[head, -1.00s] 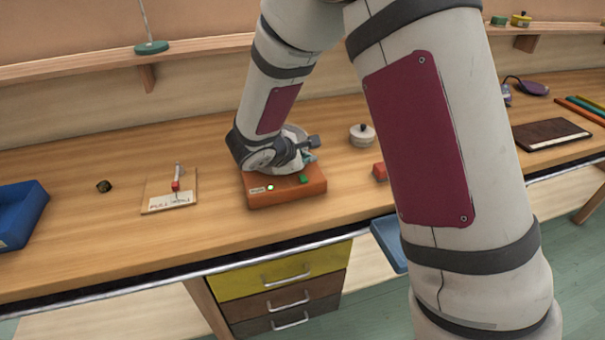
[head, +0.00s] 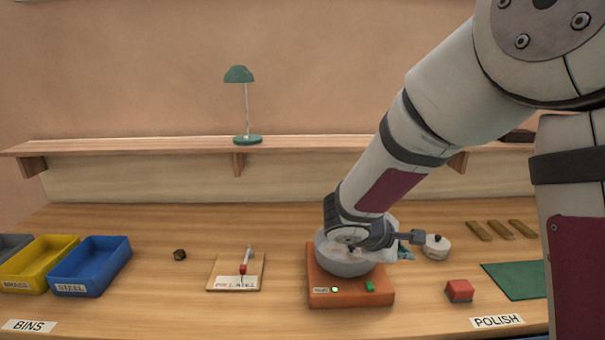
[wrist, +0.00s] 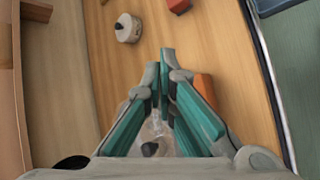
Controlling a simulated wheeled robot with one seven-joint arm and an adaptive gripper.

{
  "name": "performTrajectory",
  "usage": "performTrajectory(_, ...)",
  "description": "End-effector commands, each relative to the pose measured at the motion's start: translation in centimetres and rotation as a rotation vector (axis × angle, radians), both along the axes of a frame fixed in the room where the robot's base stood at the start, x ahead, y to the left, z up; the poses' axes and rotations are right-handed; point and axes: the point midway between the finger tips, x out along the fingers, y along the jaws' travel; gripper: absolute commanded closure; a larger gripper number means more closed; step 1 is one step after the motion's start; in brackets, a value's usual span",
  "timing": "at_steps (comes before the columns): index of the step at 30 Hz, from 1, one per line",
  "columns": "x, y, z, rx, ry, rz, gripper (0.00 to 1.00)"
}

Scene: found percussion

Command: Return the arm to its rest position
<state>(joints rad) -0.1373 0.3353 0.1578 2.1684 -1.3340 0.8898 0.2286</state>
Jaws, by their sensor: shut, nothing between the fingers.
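My arm reaches down from the upper right in the head view. Its wrist is bent low over an orange box (head: 325,290) with a lit indicator and a green button. My gripper (wrist: 160,65) is shut and empty in the wrist view, its teal fingers meeting at the tips. In the head view the wrist hides most of the fingers. A pale grey rounded shape (head: 345,263) sits under the wrist at the box top; I cannot tell whether it touches my gripper.
A white lidded pot (head: 436,249) and red block (head: 459,290) stand right of the box. A board with a red-handled tool (head: 243,268) lies left, then blue (head: 95,268) and yellow bins (head: 40,265). A shelf (head: 190,147) with a green lamp (head: 245,105) runs behind.

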Motion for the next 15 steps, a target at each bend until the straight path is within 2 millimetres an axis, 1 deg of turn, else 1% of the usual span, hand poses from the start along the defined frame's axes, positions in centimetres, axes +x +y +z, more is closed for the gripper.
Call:
performTrajectory(1,-1.6,-0.9,2.0,0.034,-0.028,-0.063,1.0)
performTrajectory(3,-4.0,-1.9,3.8,0.087,-0.052,-0.149,1.0)
performTrajectory(5,-6.1,-2.6,5.1,0.138,-0.072,-0.219,1.0)
performTrajectory(6,-7.5,-2.8,5.9,0.173,-0.087,-0.264,1.0)
performTrajectory(10,-12.0,-3.4,7.9,0.3,-0.133,-0.402,1.0)
performTrajectory(15,-17.5,-2.8,9.6,0.495,-0.195,-0.559,1.0)
